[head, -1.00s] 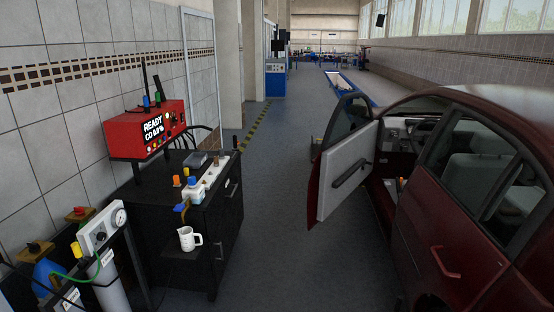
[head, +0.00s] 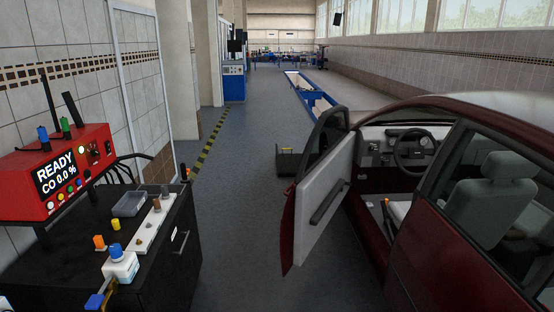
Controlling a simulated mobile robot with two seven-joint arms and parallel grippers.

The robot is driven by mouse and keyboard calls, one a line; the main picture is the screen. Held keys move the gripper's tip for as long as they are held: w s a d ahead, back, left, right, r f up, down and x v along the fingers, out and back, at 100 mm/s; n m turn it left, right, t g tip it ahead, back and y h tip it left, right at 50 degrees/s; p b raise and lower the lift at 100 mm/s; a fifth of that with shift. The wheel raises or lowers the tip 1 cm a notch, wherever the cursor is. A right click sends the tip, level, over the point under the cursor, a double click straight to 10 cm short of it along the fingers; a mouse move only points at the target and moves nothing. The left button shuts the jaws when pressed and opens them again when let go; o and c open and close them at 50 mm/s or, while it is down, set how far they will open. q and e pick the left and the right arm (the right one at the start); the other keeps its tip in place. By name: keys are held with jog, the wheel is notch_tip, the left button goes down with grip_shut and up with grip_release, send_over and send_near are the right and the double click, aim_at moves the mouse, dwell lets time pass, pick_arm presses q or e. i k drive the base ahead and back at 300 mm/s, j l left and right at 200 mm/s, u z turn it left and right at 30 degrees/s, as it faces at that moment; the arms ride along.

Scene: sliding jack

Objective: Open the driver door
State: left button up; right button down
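The driver door (head: 318,207) of the dark red car (head: 420,252) stands wide open, swung out to the left from the car body. Its light grey inner panel with a dark armrest faces me.
A black cabinet (head: 178,262) with a red CO meter (head: 57,171) stands at the left. The floor (head: 235,240) between cabinet and door is clear. A dark box (head: 290,161) sits on the floor beyond the door. A blue-edged pit (head: 308,92) lies farther back.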

aim_at(315, 195)
jog(key=i, duration=1.6)
jog(key=i+u, duration=0.25)
jog(key=i, duration=0.2)
jog(key=i+l+u, duration=0.2)
jog(key=i, duration=0.25)
jog(key=i+l+u, duration=0.1)
jog(key=i+u, duration=0.15)
jog(key=i, duration=0.25)
jog(key=u, duration=8.75)
jog(key=j+u, duration=0.15)
jog(key=u, duration=0.25)
jog(key=i+u, duration=0.15)
jog(key=u, duration=0.25)
jog(key=i+j+u, duration=0.1)
jog(key=u, duration=0.35)
jog(key=i+j+u, duration=0.1)
jog(key=u, duration=0.3)
